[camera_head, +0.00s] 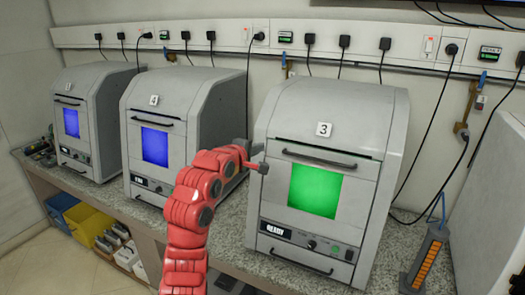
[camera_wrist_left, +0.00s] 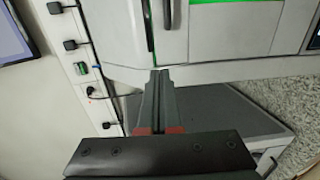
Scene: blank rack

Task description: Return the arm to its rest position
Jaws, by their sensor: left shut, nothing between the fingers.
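My left arm is red and rises from the bottom of the head view. Its gripper (camera_head: 258,166) is shut and empty, in front of the left side of the grey machine marked 3 (camera_head: 345,110). I cannot tell whether the fingertips touch the machine. In the left wrist view the shut gripper fingers (camera_wrist_left: 158,90) point at the grey machine (camera_wrist_left: 225,30), which appears turned on its side. The machine's lid is down, its window is green and its display reads READY. My right gripper is in neither view.
Machines marked 4 (camera_head: 165,115) and 5 (camera_head: 85,110), with blue windows, stand left on the speckled counter (camera_head: 232,215). An orange-fronted device (camera_head: 428,258) stands to the right. A socket rail (camera_head: 230,33) with hanging cables runs along the wall.

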